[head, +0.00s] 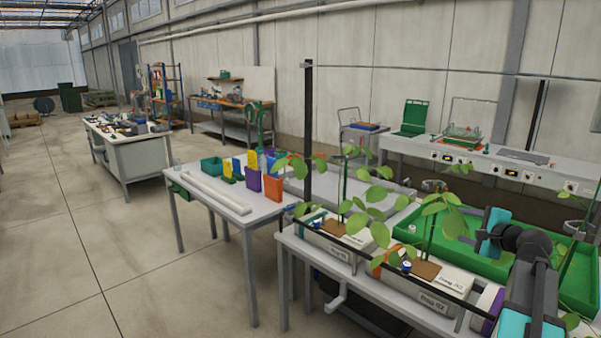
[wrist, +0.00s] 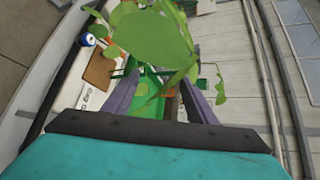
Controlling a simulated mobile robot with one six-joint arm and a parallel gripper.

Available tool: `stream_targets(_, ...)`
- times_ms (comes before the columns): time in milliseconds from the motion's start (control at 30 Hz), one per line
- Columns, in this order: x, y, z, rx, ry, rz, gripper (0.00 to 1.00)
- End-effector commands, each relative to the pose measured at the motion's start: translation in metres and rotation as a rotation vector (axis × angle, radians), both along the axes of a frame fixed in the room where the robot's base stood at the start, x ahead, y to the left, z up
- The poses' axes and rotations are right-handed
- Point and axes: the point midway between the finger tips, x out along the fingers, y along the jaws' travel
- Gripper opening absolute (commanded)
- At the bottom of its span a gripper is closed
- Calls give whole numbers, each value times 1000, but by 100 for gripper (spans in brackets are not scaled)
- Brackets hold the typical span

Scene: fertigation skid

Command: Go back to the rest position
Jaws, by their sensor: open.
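My gripper (wrist: 158,82) shows in the wrist view with its two grey fingers spread apart. Nothing is held between them. Green leaves (wrist: 160,40) of a plant lie across the view in front of the fingers and hide part of what is beyond. I cannot tell whether the leaves touch the fingers. In the head view my arm is at the lower right, over the bench with the plants, and the gripper itself cannot be made out there.
Potted plants grow from white labelled slabs (head: 430,294) at the front bench. A large green tray (head: 575,270) lies behind them. A table (head: 215,216) with coloured bins stands to the left. The concrete floor (head: 60,240) at the left is clear.

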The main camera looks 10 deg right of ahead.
Motion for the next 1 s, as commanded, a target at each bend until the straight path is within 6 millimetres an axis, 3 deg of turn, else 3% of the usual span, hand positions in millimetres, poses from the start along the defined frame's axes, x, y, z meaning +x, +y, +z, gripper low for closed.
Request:
stream_targets(33,9,17,-21,10,25,25,52)
stream_targets(200,31,65,-84,26,105,99,52)
stream_targets(500,48,157,-192,28,253,244,52)
stream_targets(767,41,238,-283,6,387,378,52)
stream_targets(1000,15,311,-362,-34,510,516,52)
